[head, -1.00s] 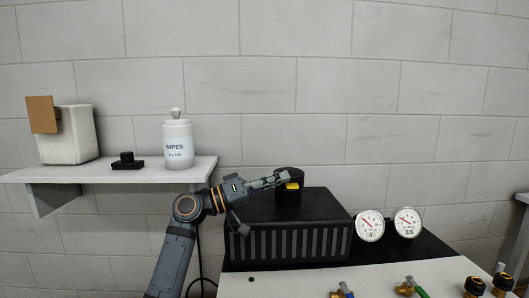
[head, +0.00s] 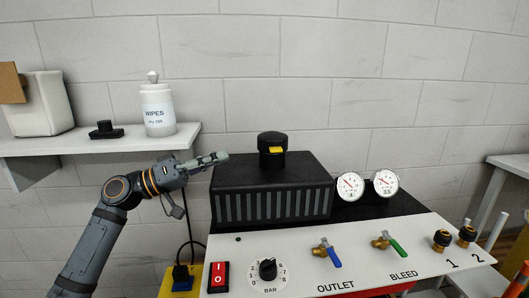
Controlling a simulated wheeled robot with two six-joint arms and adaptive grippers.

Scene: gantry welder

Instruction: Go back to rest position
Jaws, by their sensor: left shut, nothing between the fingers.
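My left gripper (head: 207,161) is shut and empty. It is in the air to the left of the black ribbed box (head: 275,205) on the machine, pointing right. A black cylindrical cap with a yellow tab (head: 272,146) stands upright on top of that box, apart from the gripper. My right gripper is not in view.
A white shelf (head: 100,146) at the left holds a wipes bottle (head: 157,112), a small black knob-like part (head: 105,130) and a white bin (head: 40,105). The machine panel (head: 310,283) carries a red switch (head: 219,276), a dial, valves and two gauges (head: 350,186).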

